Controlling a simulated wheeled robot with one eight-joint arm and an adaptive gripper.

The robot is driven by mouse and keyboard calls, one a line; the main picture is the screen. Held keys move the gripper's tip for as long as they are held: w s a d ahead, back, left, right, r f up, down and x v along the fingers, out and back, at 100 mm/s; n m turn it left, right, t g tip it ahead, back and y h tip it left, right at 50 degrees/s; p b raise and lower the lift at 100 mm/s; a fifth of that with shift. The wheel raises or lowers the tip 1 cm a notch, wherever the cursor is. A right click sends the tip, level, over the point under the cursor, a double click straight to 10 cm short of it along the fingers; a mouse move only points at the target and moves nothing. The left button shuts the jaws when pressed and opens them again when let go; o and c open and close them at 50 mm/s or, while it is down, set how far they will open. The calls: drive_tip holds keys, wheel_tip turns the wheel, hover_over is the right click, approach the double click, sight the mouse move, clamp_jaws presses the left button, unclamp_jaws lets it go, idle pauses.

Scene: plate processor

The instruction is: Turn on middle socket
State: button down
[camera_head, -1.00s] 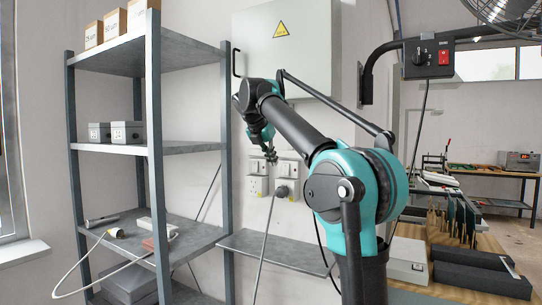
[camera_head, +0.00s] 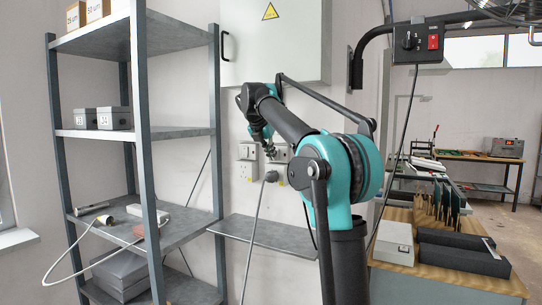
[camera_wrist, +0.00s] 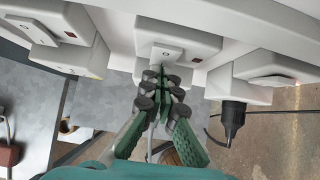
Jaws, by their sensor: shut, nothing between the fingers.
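Wall sockets with switches (camera_head: 247,173) are on the wall right of the shelf, below the grey cabinet. In the wrist view, the middle socket (camera_wrist: 190,42) is a white unit at top centre with a rocker switch and a small red mark. A similar unit (camera_wrist: 50,28) is to its left. A unit to its right (camera_wrist: 262,78) has a black plug (camera_wrist: 233,118) in it. My gripper (camera_wrist: 160,74) is shut and empty, its green fingertips at the middle socket's switch, partly covering it. I cannot tell whether they touch. My gripper also shows in the head view (camera_head: 269,152).
A metal shelf rack (camera_head: 150,205) with boxes stands at left. A small grey wall shelf (camera_head: 265,236) is below the sockets. A cable (camera_head: 252,245) hangs from the plug. A black control box (camera_head: 420,43) with a red switch is at upper right.

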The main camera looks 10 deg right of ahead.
drive_tip(key=shift+w+d+f, duration=0.15)
drive_tip(key=shift+w+d, duration=0.05)
drive_tip(key=shift+w, duration=0.05)
drive_tip(key=shift+r, duration=0.85)
drive_tip(key=s+a+f+v, duration=0.1)
drive_tip(key=v, duration=1.2)
drive_tip(key=shift+s+a+f, duration=0.25)
drive_tip(key=shift+s+f, duration=0.15)
